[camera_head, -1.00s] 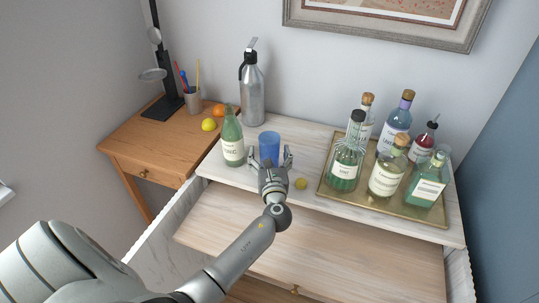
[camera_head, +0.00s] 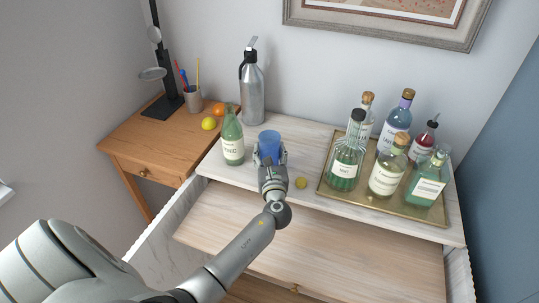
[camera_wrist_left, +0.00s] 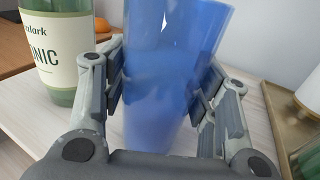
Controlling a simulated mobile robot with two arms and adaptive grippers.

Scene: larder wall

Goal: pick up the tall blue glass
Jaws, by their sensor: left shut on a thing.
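The tall blue glass (camera_head: 269,141) stands upright on the pale cabinet top, just right of the green tonic bottle. My left gripper (camera_head: 270,156) reaches it from the front and is shut on it, a finger on each side. In the left wrist view the blue glass (camera_wrist_left: 172,75) fills the space between the fingers of my left gripper (camera_wrist_left: 168,95). Its lower part is partly hidden by the gripper in the head view. My right gripper is not in view.
The green tonic bottle (camera_head: 232,137) stands close on the left. A small yellow ball-shaped item (camera_head: 301,183) lies to the right. A brass tray (camera_head: 322,187) with several bottles is further right. A steel siphon (camera_head: 252,92) stands behind.

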